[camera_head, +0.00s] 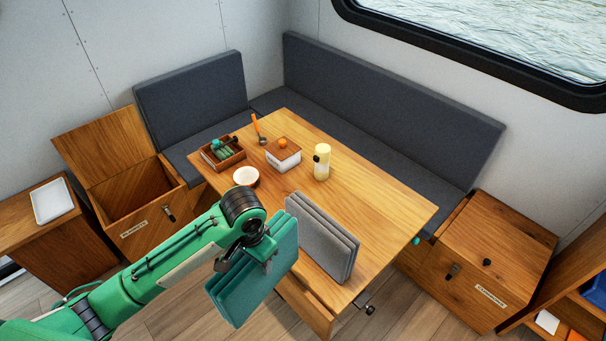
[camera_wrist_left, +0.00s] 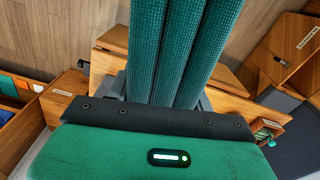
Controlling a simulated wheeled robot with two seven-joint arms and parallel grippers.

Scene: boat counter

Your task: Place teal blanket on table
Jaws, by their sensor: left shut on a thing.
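The teal blanket (camera_head: 247,284) is folded in layers and hangs upright from my left gripper (camera_head: 268,262), which is shut on it. It is at the near left edge of the wooden table (camera_head: 385,205) in the head view; I cannot tell whether it touches the table. In the left wrist view the folded teal blanket (camera_wrist_left: 180,50) fills the top middle and hides the fingertips. A folded grey blanket (camera_head: 322,238) stands upright on the table's near end, just right of the teal one. My right gripper is not in view.
The table's right half is clear. Grey-cushioned benches (camera_head: 390,115) line the back.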

